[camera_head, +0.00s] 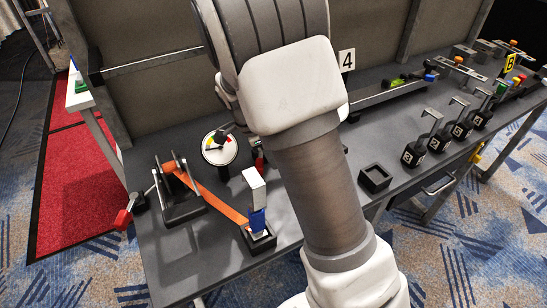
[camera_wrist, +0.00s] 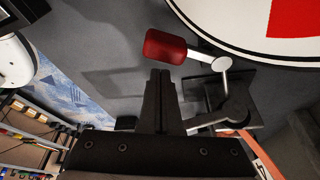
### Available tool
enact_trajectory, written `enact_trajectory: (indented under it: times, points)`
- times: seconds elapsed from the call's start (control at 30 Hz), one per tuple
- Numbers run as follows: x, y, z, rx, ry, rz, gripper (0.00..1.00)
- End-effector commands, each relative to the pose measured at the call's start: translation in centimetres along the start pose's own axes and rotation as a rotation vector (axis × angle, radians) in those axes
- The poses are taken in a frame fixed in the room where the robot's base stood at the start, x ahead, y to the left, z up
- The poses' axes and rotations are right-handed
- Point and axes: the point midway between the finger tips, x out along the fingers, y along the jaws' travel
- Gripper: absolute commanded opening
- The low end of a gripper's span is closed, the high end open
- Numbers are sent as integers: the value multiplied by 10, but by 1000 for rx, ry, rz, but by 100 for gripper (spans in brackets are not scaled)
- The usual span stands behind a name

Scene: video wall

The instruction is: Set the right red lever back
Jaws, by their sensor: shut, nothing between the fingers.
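The right red lever shows in the wrist view as a dark red grip (camera_wrist: 165,46) on a pale rod, which runs right to a round silver joint and a dark pivot. In the head view only a small red part (camera_head: 258,161) shows beside my arm. My gripper (camera_wrist: 161,76) is shut and empty. Its fingertips are just below the red grip in the wrist view, and I cannot tell whether they touch it. Another red lever (camera_head: 123,218) sticks out at the table's left edge.
A round gauge (camera_head: 219,148) stands close to the right lever. An orange strap (camera_head: 215,197) runs from a black stand to a block (camera_head: 258,238). A small black open box (camera_head: 375,178) and several black handled weights are to the right on the grey table.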

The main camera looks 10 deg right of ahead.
Motion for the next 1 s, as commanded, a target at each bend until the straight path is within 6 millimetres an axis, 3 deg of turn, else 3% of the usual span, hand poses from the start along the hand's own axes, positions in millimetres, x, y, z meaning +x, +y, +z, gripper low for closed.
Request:
enact_trajectory:
  times: [0.77,1.0]
  points:
    - [-4,13,9,-3,0,-1,0]
    - [-36,12,9,-4,-2,-4,0]
